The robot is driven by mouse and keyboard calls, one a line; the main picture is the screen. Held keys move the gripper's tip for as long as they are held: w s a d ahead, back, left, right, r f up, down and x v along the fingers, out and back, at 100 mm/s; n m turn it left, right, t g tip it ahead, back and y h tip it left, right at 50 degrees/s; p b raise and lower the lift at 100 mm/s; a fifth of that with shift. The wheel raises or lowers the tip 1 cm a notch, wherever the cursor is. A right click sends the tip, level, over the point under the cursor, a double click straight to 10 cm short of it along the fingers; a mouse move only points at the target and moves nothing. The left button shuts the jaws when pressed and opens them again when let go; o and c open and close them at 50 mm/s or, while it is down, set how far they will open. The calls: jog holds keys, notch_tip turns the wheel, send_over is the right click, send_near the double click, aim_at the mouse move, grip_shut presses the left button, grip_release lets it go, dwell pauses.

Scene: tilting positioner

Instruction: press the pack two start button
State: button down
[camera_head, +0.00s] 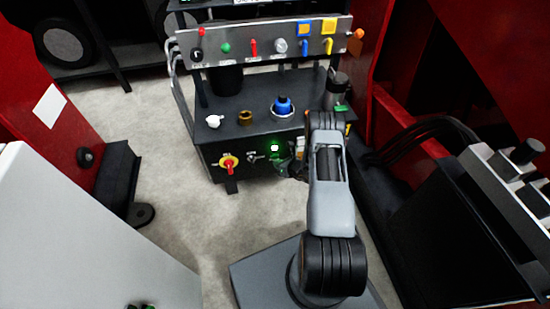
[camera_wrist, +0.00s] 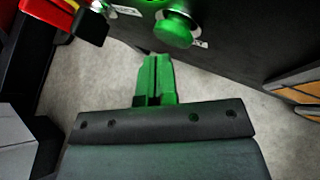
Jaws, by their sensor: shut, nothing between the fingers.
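A round green push button (camera_wrist: 175,31) with a silver collar sits on the dark cabinet front in the wrist view. In the head view it glows bright green (camera_head: 275,148). Its label is partly visible but too small to read. My gripper (camera_wrist: 156,62) is shut and empty, its fingertips tinted green by the light. The tips are just below and slightly left of the button in the wrist view, close to it; I cannot tell whether they touch. In the head view my gripper (camera_head: 288,166) is partly hidden by my arm, near the cabinet front.
A red and yellow rotary switch (camera_head: 228,163) and a small lever switch (camera_head: 255,157) sit left of the green button. Above, the bench top (camera_head: 262,122) holds several small parts. A grey panel (camera_head: 265,40) carries knobs and valves. Red structures stand at both sides.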

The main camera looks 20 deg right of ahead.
jog(key=shift+s, duration=0.25)
jog(key=shift+s+a+p, duration=0.2)
jog(key=shift+s+p, duration=0.05)
jog(key=shift+s, duration=0.6)
jog(key=shift+s+a+p, duration=0.15)
jog(key=shift+s+p, duration=0.15)
jog(key=shift+s, duration=0.5)
jog(key=shift+s+a+p, duration=0.2)
jog(key=shift+s+p, duration=0.05)
jog(key=shift+s, duration=0.6)
